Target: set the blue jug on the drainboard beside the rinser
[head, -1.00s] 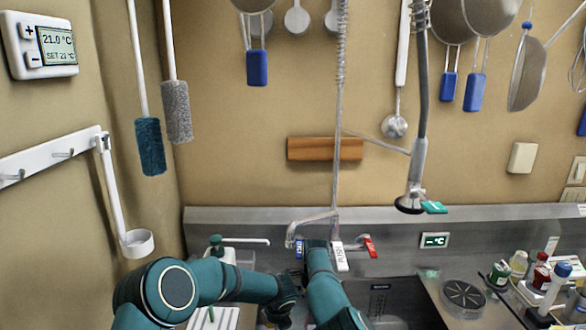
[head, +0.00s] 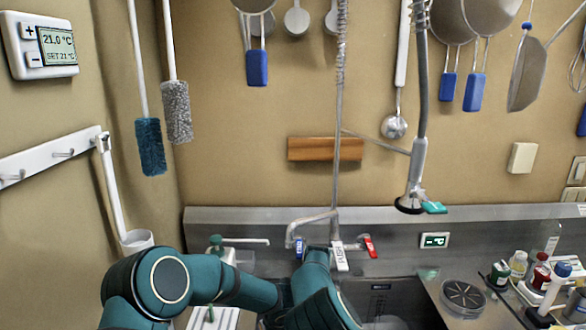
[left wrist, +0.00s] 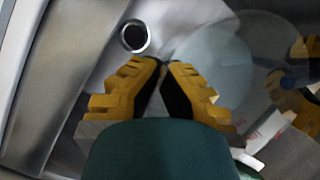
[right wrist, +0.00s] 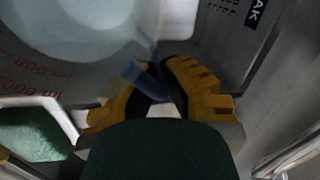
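The jug is a clear, bluish vessel. In the right wrist view the jug (right wrist: 85,30) fills the upper left, with red volume marks on its wall. My right gripper (right wrist: 148,75) has its fingers closed around a blue bar, seemingly the jug's handle. In the left wrist view the round jug (left wrist: 235,60) lies right of my left gripper (left wrist: 163,64), whose fingertips are nearly together by its edge; I cannot tell whether they touch it. In the head view my arms hide both grippers. The round black rinser (head: 463,296) sits on the steel drainboard (head: 432,282) right of the sink.
The sink (head: 385,290) lies below the faucet (head: 312,219) and its levers. A hanging spray hose (head: 415,170) comes down above the drainboard. Bottles (head: 518,264) and a white rack (head: 545,303) stand right of the rinser. A drain hole (left wrist: 134,36) shows beside my left gripper.

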